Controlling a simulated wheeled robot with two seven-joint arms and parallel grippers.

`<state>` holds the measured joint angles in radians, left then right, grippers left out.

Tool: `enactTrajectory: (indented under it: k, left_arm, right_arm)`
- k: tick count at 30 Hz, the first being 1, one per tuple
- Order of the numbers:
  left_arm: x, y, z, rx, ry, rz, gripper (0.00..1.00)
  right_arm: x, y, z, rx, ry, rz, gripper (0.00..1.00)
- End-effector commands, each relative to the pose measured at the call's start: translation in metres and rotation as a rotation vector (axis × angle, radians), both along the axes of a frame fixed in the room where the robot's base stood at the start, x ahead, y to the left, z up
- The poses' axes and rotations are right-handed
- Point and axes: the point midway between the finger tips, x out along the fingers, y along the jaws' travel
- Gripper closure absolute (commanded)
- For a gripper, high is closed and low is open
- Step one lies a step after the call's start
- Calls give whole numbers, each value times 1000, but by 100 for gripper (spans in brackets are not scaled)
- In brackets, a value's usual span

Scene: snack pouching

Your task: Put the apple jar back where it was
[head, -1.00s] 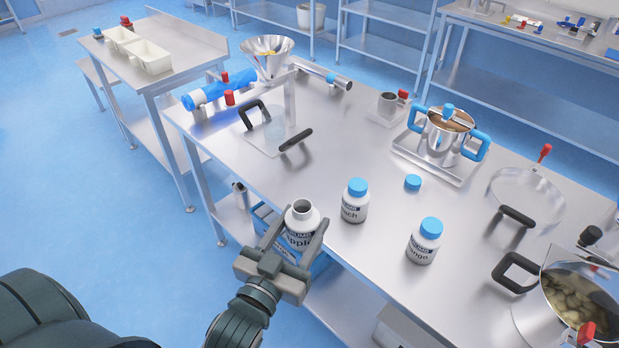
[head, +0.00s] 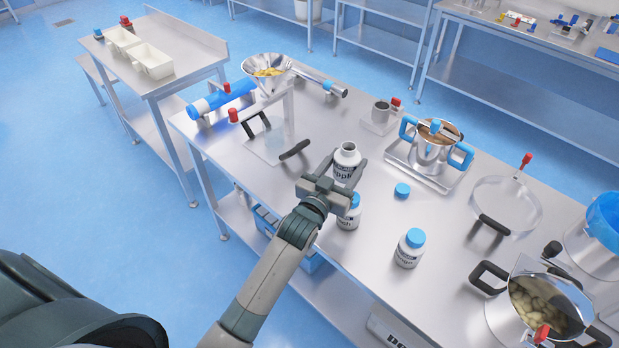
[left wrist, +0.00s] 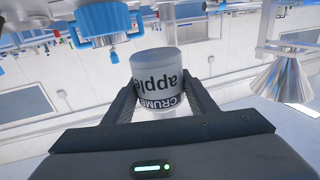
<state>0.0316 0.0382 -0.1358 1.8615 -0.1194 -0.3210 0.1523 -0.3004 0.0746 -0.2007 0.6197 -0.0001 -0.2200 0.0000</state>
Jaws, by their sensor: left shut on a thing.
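The apple jar (head: 346,163) is white with a dark label and an open, capless mouth. My left gripper (head: 335,180) is shut on it, and it looks upright over the steel table. In the left wrist view the jar (left wrist: 160,82) sits between both fingers, its label reading "apple". I cannot tell whether its base touches the table. A loose blue cap (head: 402,190) lies on the table to its right. The peach jar (head: 348,219), blue-capped, stands just in front, partly hidden by my gripper. The mango jar (head: 409,250), also blue-capped, stands farther right. My right gripper is not in view.
A pot with blue handles (head: 434,150) stands on a tray behind the cap. A funnel (head: 268,72) and a blue roller-like tube (head: 222,100) are at the far left. A pot of pale pieces (head: 541,305) is at front right. Bare table (head: 385,215) lies around the cap.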

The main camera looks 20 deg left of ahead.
Motion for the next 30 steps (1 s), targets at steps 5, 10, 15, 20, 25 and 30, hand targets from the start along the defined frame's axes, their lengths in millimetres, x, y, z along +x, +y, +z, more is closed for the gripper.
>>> enactTrajectory:
  k: [5, 10, 15, 20, 25, 30]
  left_arm:
    - [41, 2, 15, -2, -1, -6, 77]
    - [53, 3, -15, -4, 1, -7, 77]
    - [56, 3, -25, -4, -1, -8, 77]
    - [56, 3, -24, -4, -2, -8, 77]
    - [55, 3, -25, -4, -2, -8, 77]
    - [51, 4, -32, -3, -1, -9, 77]
  right_arm:
    - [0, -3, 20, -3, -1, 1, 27]
    - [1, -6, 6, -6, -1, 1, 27]
    - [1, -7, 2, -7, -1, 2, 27]
    - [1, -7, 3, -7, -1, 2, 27]
    - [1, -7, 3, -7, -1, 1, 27]
    - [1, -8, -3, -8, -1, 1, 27]
